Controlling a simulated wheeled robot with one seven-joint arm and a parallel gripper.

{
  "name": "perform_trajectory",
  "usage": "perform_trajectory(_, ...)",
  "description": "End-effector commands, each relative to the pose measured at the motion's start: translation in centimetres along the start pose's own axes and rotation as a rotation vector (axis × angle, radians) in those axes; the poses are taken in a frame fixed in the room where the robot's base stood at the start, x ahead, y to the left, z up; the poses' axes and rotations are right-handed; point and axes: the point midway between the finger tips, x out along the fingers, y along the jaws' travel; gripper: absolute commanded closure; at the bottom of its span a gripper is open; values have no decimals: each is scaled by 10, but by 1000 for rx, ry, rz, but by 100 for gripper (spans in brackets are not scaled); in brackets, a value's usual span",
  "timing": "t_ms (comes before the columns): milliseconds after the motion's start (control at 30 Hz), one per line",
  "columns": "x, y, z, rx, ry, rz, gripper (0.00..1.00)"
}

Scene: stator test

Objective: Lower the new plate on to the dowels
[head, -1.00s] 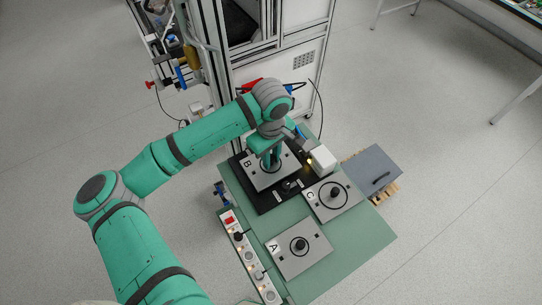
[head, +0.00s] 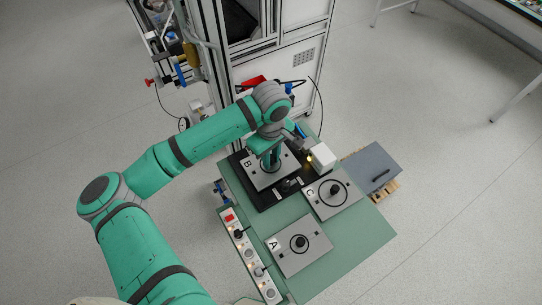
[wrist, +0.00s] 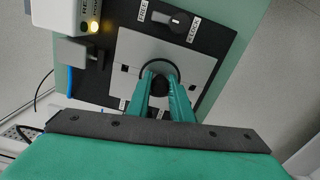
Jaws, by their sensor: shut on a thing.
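The plate marked B (head: 254,177) is a grey square with a round ring. It lies over the black base (head: 268,205) at the back of the green table. My gripper (head: 271,163) points down at its middle. In the wrist view the two green fingers of my gripper (wrist: 161,85) are shut on the dark knob at the centre of plate B (wrist: 196,72). The dowels are hidden, so I cannot tell whether the plate is seated or slightly above the base. Plate C (head: 350,197) and plate A (head: 288,262) lie on the table, each with a dark knob.
A black switch with FREE and LOCK labels (wrist: 172,20) sits on the base beside the plate. A white box with a lit lamp (head: 325,157) stands close by. Bare green table (head: 362,238) lies at front right.

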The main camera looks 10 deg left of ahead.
Motion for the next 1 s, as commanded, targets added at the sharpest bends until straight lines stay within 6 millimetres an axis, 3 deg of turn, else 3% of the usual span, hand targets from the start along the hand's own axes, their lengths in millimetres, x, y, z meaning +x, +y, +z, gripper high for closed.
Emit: perform_trajectory(1000, 8, 0, 0, 0, 1, 1, 100)
